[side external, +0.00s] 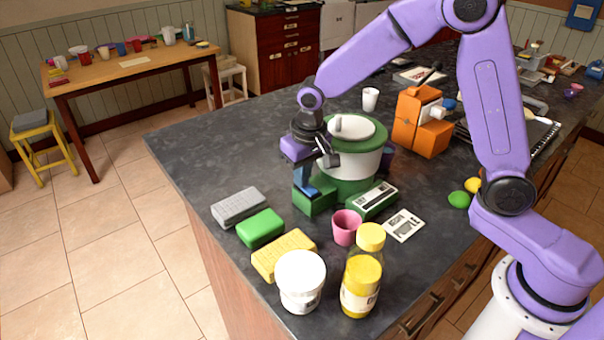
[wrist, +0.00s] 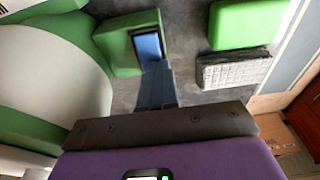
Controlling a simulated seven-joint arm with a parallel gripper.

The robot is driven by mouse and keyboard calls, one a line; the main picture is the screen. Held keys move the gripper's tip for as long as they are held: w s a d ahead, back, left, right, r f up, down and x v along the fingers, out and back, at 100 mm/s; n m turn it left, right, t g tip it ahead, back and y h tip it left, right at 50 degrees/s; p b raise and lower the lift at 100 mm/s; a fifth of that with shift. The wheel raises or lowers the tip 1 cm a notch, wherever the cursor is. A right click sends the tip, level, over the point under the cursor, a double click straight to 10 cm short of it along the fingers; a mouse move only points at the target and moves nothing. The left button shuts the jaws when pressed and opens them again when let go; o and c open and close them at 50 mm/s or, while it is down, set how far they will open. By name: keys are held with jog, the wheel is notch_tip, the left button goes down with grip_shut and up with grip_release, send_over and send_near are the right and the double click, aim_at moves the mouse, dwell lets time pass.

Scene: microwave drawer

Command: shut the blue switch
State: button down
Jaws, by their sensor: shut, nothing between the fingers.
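The blue switch (side external: 312,192) sits on top of a small green block (side external: 317,206) in front of a green and white cooker (side external: 357,164). In the wrist view the switch (wrist: 148,46) shows as a blue plate in a dark frame on the green block. My gripper (side external: 304,184) points down just above the switch, its fingers together and empty. In the wrist view my fingertips (wrist: 156,65) reach the near edge of the switch; I cannot tell whether they touch it. The fingers partly hide the switch in the side view.
A grey block (side external: 239,207), a green block (side external: 260,228) and a yellow block (side external: 284,255) lie at the left. An orange machine (side external: 420,122) stands behind right.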

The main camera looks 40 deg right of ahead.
aim_at(309, 192)
jog(key=shift+w+f+g, duration=0.15)
jog(key=shift+f+g, duration=0.15)
jog(key=shift+g, duration=0.1)
jog(key=shift+s+d, duration=0.1)
jog(key=shift+s, duration=0.85)
jog(key=shift+r, duration=0.1)
notch_tip(309, 192, up, 14)
jog(key=s, duration=0.1)
dwell(0.3)
jog(key=shift+w+r+t, duration=0.15)
jog(key=shift+t, duration=0.25)
